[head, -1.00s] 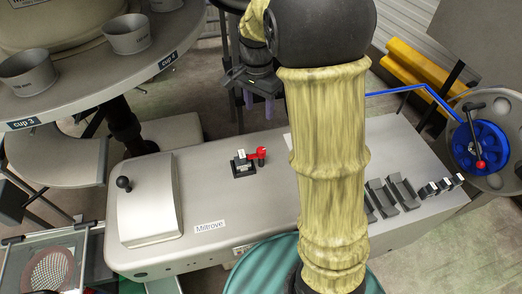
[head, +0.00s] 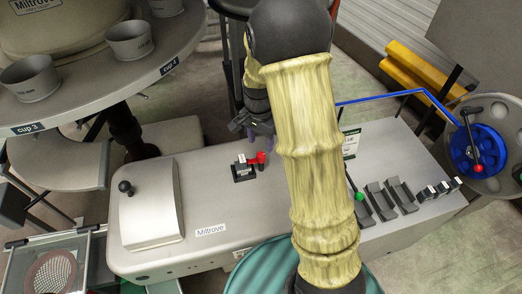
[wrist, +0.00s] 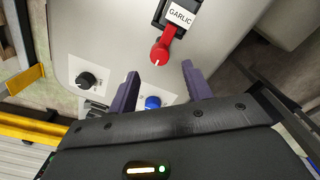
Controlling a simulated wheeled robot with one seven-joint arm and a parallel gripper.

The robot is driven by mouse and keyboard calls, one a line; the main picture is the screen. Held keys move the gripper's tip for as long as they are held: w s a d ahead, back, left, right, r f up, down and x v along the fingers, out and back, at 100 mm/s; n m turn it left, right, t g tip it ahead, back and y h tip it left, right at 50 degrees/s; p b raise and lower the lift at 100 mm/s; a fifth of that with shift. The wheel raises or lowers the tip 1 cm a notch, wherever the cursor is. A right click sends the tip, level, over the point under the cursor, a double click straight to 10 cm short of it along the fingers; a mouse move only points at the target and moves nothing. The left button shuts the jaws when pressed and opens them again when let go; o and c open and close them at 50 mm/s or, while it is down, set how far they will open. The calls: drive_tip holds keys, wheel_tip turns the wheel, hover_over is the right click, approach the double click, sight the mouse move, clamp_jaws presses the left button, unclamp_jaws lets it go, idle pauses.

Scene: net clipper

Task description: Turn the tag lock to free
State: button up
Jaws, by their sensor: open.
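The tag lock's red lever (head: 259,158) sits on a small black holder (head: 242,173) with a white tag, on the grey counter. In the wrist view the tag (wrist: 180,14) reads GARLIC, and the red lever (wrist: 162,50) points down the picture from the holder, its round end just beyond my fingertips. My gripper (wrist: 158,80) is open with two purple fingers apart and nothing between them. In the head view my gripper (head: 256,132) hangs behind the tag lock, partly covered by my arm. No lock or free marking is legible.
The grey counter (head: 215,205) carries a hinged cover (head: 150,205) with a black knob at left and black levers (head: 400,190) at right. In the wrist view a black knob (wrist: 87,80) and a blue knob (wrist: 152,102) are near the fingers.

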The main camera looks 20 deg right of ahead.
sight(261, 154)
wheel_tip(261, 154, down, 6)
drive_tip(key=shift+p, duration=0.4)
drive_tip(key=c, duration=1)
